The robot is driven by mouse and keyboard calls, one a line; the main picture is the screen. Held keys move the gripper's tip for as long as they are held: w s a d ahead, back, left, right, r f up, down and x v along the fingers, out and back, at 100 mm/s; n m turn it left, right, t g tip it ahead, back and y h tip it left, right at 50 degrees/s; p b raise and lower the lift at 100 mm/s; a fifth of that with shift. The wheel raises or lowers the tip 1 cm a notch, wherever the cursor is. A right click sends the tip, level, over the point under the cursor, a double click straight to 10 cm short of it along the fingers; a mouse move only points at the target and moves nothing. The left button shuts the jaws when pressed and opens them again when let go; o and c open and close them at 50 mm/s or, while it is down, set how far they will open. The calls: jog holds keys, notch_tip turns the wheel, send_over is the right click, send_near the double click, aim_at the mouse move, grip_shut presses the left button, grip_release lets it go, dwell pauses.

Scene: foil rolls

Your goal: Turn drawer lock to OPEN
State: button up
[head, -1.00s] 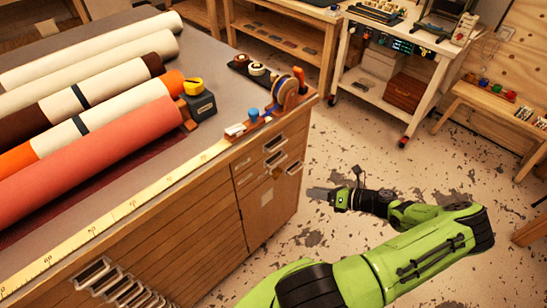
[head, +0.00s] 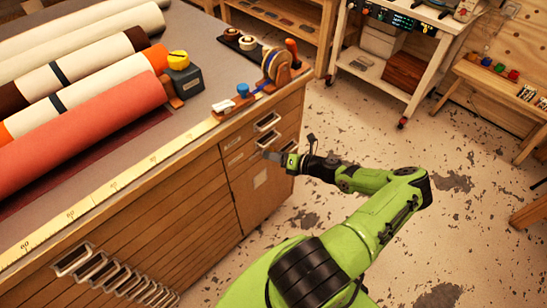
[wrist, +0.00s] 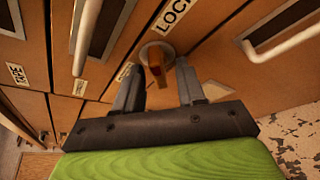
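The drawer lock (wrist: 157,58) shows in the wrist view as a round grey metal disc with an orange-brown turning tab, on the wooden drawer front. A label reading "LOCK" (wrist: 174,14) is above it in the picture. Another small label (wrist: 122,73) is at its lower left, its text not readable. My gripper (wrist: 158,82) is open, with one finger on each side of the tab in the picture. I cannot tell whether they touch it. In the head view my gripper (head: 272,155) is at the cabinet's drawer front, and the lock cannot be made out.
The cabinet's drawers have protruding handles (wrist: 84,38), with another handle (wrist: 283,36) at right. A label reads "TAPE" (wrist: 17,74). The floor (head: 400,250) at right is open.

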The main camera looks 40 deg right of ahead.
jog(key=shift+w, duration=0.2)
grip_shut()
jog(key=shift+a+p, duration=0.1)
jog(key=shift+p, duration=0.3)
jog(key=n+h+p, duration=0.2)
jog(key=n+h, duration=0.2)
jog(key=n, duration=0.2)
jog(key=n+h+p, duration=0.3)
jog(key=n+h, duration=0.1)
jog(key=n, duration=0.2)
jog(key=shift+a+p, duration=0.1)
jog(key=shift+p, duration=0.2)
dwell(0.3)
dwell(0.4)
